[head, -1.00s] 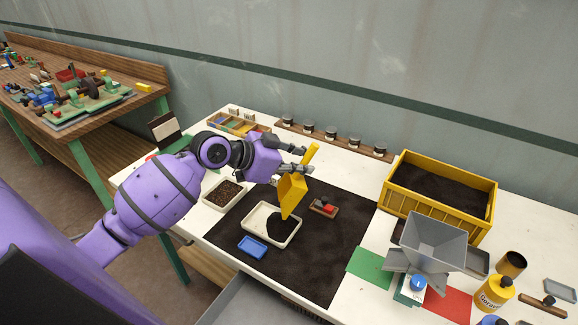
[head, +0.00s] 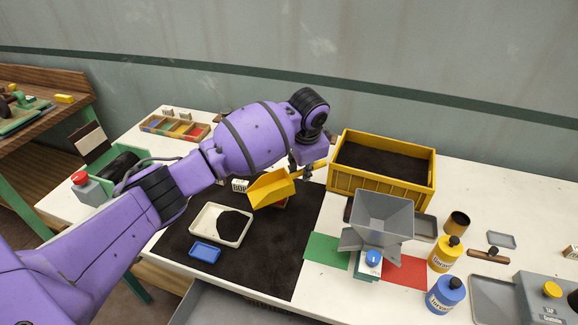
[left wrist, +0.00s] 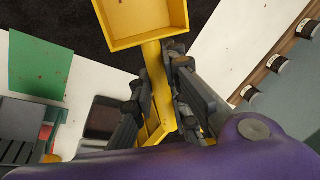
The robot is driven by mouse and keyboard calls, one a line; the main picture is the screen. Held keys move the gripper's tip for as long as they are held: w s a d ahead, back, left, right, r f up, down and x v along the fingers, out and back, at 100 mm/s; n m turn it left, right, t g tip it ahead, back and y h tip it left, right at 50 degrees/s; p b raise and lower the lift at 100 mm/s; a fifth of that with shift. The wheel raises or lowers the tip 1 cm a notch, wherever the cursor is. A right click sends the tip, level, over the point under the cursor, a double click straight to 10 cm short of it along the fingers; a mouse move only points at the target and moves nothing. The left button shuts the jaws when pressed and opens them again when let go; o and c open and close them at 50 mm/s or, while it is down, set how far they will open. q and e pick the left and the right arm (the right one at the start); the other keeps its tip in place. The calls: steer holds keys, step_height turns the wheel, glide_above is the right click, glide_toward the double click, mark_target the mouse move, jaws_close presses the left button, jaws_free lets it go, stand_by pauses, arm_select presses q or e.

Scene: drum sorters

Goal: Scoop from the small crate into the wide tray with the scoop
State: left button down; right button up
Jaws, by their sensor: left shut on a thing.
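The yellow crate (head: 376,185), holding dark loose material, stands at the back of the table in the head view. The wide white tray (head: 206,222) lies on the dark mat, with a dark pile in its right part. My left gripper (head: 306,172) is shut on the handle of the yellow scoop (head: 270,188). It holds the scoop between tray and crate, left of the crate. In the left wrist view the scoop pan (left wrist: 140,18) looks empty except for a few specks, and the gripper fingers (left wrist: 160,75) clasp its handle. My right gripper is not in view.
A grey hopper (head: 383,215) stands in front of the crate, between green (head: 327,251) and red (head: 404,272) patches. A blue dish (head: 205,252) lies before the tray. Yellow (head: 445,255) and blue (head: 445,295) bottles stand to the right.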

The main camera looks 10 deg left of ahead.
arm_select(q)
steer(key=shift+w+d+r+g+y, duration=0.4)
steer(key=shift+w+d+r+y, duration=0.25)
steer(key=shift+d, duration=0.2)
steer(key=shift+r, duration=0.25)
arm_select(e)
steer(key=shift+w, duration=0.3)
arm_select(q)
steer(key=shift+r, duration=0.1)
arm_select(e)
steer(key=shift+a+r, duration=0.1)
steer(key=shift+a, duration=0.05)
arm_select(q)
step_height(320, 180, up, 4)
steer(key=shift+r+p, duration=0.1)
steer(key=shift+p, duration=0.65)
steer(key=shift+f, duration=0.2)
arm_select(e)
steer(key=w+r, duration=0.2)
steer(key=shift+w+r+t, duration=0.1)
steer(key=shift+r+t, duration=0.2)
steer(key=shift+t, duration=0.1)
arm_select(q)
steer(key=shift+f, duration=0.1)
